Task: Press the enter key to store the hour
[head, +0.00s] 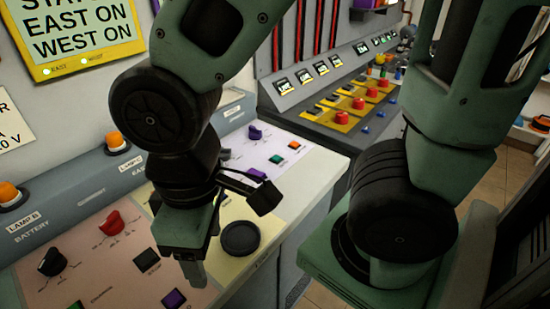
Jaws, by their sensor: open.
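My gripper (192,268) points down over the sloping control panel (250,205), at the border of its pink and pale yellow fields. It is open, and I see nothing held in it. No key with a readable "enter" label shows. A dark square button (147,260) is just left of the gripper, and a purple square button (174,299) is below it near the picture's bottom edge. A round black knob (240,238) is to its right. My gripper and arm hide part of the panel; I cannot tell if the fingertips touch it.
A red knob (111,223) and a black knob (51,262) stand up on the left. Orange lamps (116,141) line the back ledge. A lit green display (84,30) hangs above. Another console (345,105) with red buttons stands behind, right.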

